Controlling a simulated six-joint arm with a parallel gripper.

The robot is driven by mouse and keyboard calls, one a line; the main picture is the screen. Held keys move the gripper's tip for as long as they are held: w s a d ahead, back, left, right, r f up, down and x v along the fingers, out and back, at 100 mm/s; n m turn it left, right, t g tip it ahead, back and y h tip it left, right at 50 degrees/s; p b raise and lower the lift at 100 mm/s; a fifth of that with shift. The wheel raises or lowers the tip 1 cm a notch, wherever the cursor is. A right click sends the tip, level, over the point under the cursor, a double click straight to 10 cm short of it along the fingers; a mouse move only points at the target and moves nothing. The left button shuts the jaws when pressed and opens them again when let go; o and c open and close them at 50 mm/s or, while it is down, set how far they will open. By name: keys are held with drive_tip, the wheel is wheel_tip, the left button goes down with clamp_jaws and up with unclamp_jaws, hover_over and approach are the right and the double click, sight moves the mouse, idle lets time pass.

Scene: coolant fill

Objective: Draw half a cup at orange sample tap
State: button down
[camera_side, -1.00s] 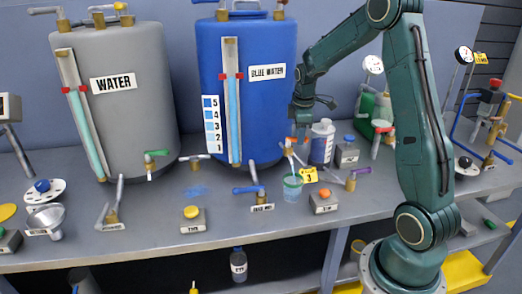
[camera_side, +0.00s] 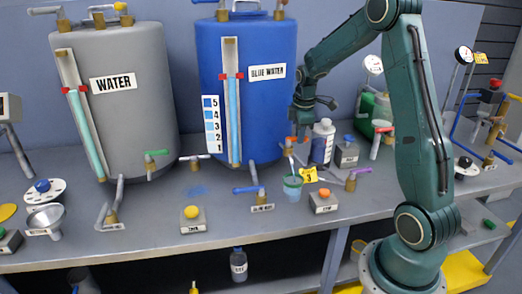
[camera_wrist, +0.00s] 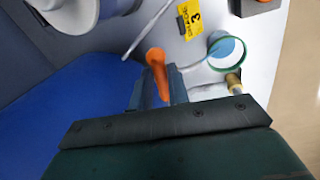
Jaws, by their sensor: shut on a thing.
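The orange sample tap handle (camera_side: 291,139) is at the right front of the blue tank (camera_side: 250,100). My gripper (camera_side: 298,138) points down at it and is shut on it. In the wrist view the orange handle (camera_wrist: 156,65) sticks out from between my fingertips (camera_wrist: 160,88). A clear cup (camera_side: 292,190) with a green rim stands upright on the bench below the tap. It holds light blue liquid; its exact level is hard to tell. The wrist view shows the cup (camera_wrist: 226,52) from above, with blue liquid inside. Any stream is too small to tell.
A yellow tag marked 3 (camera_side: 308,174) is beside the cup. A white bottle (camera_side: 321,143) stands behind it. An orange button box (camera_side: 323,202), a purple-handled tap (camera_side: 354,180) and a blue-handled valve (camera_side: 249,190) are near.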

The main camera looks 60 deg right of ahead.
drive_tip(key=shift+w+d+n, duration=0.15)
drive_tip(key=shift+d+n, duration=0.05)
drive_tip(key=shift+n, duration=0.7)
drive_tip(key=c, duration=1.3)
unclamp_jaws()
drive_tip(key=shift+c, duration=0.2)
wheel_tip(320, 180, up, 14)
drive_tip(key=s+a, duration=0.1)
drive_tip(key=s, duration=0.1)
drive_tip(key=shift+a+f, duration=0.25)
drive_tip(key=shift+a, duration=0.15)
drive_tip(key=shift+a, duration=0.1)
